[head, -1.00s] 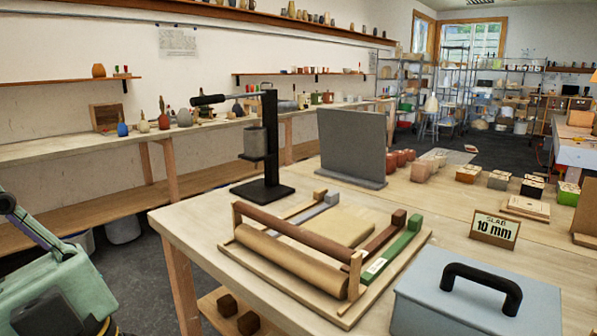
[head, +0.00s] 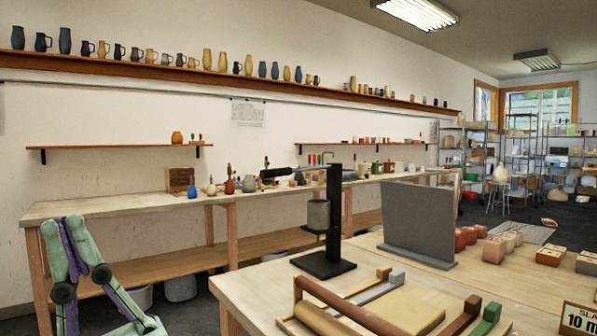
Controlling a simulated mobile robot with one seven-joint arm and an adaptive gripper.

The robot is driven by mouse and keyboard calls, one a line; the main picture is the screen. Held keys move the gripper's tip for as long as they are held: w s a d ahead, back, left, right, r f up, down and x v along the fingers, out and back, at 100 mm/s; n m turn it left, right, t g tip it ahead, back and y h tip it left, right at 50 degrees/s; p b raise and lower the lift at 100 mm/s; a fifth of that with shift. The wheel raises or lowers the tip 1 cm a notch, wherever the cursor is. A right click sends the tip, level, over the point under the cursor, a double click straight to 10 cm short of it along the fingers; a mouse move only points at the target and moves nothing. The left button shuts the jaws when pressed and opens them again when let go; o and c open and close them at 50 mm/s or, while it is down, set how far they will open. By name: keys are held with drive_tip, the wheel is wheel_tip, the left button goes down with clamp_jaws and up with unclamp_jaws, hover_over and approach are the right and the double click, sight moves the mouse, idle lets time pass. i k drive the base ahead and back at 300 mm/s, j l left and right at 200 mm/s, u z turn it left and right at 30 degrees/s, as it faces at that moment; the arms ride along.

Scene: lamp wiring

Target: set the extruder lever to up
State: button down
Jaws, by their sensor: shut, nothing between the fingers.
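The extruder (head: 334,215) is a black post on a flat black base, standing at the far left corner of the near table. A grey cylinder (head: 318,214) is held on the post's left side. Its lever (head: 276,173) has a thick black grip and reaches left from near the top of the post, about level. The back shelf's items behind the lever partly blur its outline. My green and purple arm links show at the lower left, apart from the extruder. My gripper is not in view.
A grey upright panel (head: 419,222) stands right of the extruder. A slab roller frame (head: 375,312) lies in front of it, with a sign (head: 581,319) at the right edge. A long wall bench (head: 120,203) holds bottles and pots. Floor shows between bench and table.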

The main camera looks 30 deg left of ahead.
sight(264, 174)
drive_tip(key=i+j, duration=0.4)
drive_tip(key=i, duration=0.15)
drive_tip(key=i+j, duration=0.45)
drive_tip(key=i, duration=0.1)
